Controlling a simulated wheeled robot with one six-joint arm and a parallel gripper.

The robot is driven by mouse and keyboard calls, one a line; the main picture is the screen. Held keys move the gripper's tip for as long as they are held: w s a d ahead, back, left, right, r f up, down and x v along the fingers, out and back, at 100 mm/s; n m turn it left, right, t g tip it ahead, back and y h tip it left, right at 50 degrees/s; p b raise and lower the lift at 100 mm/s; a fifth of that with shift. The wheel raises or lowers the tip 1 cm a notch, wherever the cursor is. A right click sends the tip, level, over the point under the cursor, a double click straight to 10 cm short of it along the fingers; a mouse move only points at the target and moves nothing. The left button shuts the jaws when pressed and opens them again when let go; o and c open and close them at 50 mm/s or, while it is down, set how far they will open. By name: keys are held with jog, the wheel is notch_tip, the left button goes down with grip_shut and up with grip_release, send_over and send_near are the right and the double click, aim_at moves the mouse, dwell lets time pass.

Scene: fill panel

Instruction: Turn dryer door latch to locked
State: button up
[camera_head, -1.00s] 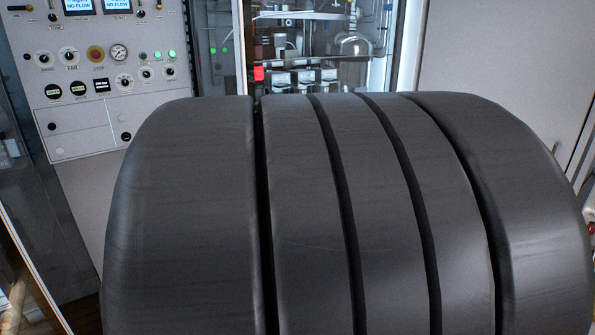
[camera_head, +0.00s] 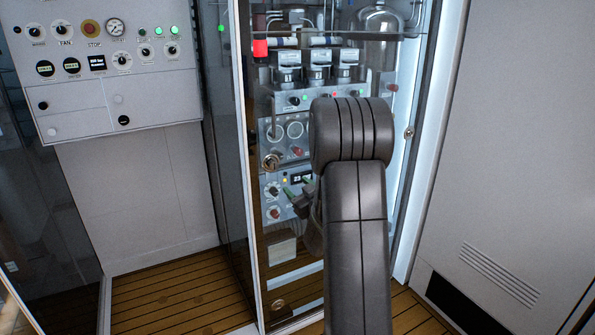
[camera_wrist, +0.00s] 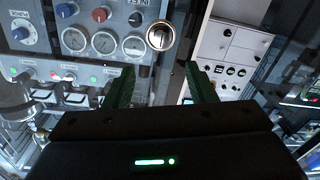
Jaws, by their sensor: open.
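The dryer door (camera_head: 243,140) is a glass panel with a pale frame, standing in front of lit equipment. A round metal latch (camera_head: 271,161) sits near its left edge. In the head view my gripper (camera_head: 297,198) is partly hidden by my arm, below and right of the latch. The fingers appear clear of the latch.
A control panel (camera_head: 150,85) with knobs, a red stop button and a gauge is at left. Behind the glass are gauges, knobs and glassware (camera_head: 378,35). A plain grey wall panel (camera_head: 510,150) is at right. Wooden floor (camera_head: 180,300) shows below.

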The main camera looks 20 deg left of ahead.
aim_at(275, 167)
jog(key=p+x, duration=0.2)
jog(key=x, duration=1.1)
jog(key=shift+w+a, duration=0.2)
jog(key=shift+a, duration=0.15)
jog(key=c, duration=1)
